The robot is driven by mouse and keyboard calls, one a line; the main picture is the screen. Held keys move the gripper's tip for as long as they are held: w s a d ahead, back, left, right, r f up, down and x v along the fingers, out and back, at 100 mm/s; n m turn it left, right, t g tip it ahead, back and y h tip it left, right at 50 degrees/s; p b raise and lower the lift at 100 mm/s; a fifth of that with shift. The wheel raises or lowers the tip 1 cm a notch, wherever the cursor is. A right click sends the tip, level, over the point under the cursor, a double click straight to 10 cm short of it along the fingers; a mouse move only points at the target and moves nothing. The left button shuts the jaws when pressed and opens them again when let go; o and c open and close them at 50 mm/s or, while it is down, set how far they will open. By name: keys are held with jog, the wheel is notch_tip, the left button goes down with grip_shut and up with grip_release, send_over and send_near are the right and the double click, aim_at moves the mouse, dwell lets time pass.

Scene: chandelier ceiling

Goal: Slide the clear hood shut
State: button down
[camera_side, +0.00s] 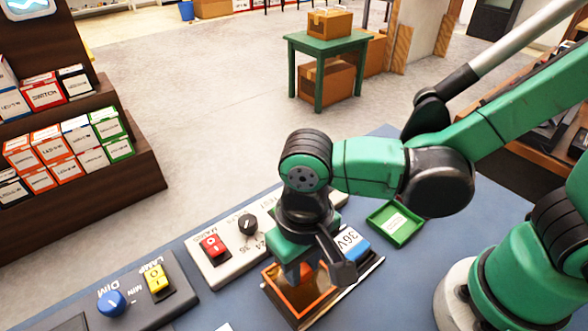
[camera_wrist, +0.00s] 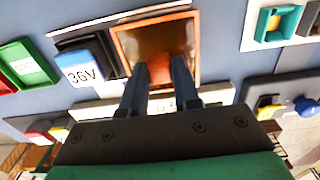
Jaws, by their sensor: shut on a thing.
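The clear hood (camera_side: 312,305) has an orange rim and an amber tint. In the side view it sits at the near left end of its mount, beside a blue block marked 36V (camera_side: 353,243). The blue block is uncovered. In the wrist view the hood (camera_wrist: 124,42) lies just right of the blue block (camera_wrist: 82,68). My gripper (camera_side: 308,272) is over the hood, with its fingers pointing down. The exact contact is hidden.
A panel with a red switch (camera_side: 212,245) and black knob (camera_side: 246,223) stands left of the hood. Another panel has a yellow switch (camera_side: 156,281) and blue knob (camera_side: 112,302). A green tray (camera_side: 397,225) lies right. The blue bench (camera_side: 385,300) is bare at the front right.

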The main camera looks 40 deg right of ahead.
dwell(0.4)
jog(key=d, duration=1)
jog(key=c, duration=0.6)
grip_release()
jog(key=shift+c, duration=0.2)
jog(key=shift+r, duration=0.1)
jog(key=shift+r, duration=2.7)
